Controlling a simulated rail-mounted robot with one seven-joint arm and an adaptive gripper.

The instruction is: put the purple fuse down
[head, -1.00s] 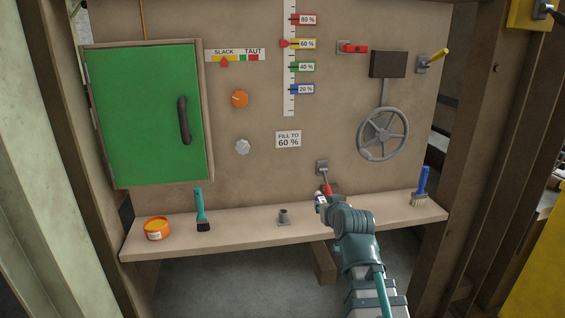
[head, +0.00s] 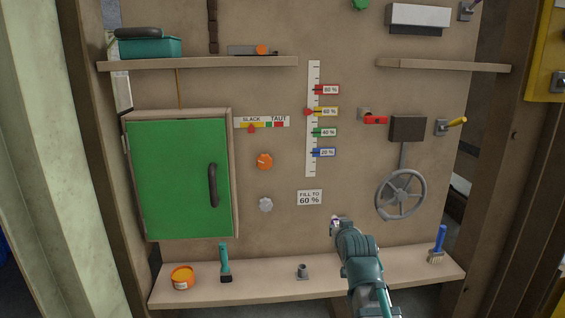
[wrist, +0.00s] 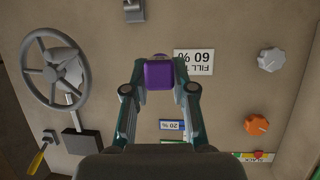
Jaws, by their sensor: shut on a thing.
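The purple fuse (wrist: 159,74) is a small block in the wrist view, pinched between the two fingertips of my gripper (wrist: 159,84). My gripper is shut on it, and it is held in front of the board, apart from it. In the head view my gripper (head: 335,222) is above the lower shelf, just below and right of the "FILL TO 60 %" sign. Only a small bit of purple shows at its tip there, and the arm hides part of the board and shelf behind it.
The lower shelf (head: 250,289) holds an orange tub (head: 182,277), a teal brush (head: 225,263), a grey socket-like piece (head: 302,272) and a blue brush (head: 438,245). Bare shelf lies between them. A handwheel (head: 401,195) and green cabinet door (head: 180,180) flank the gripper.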

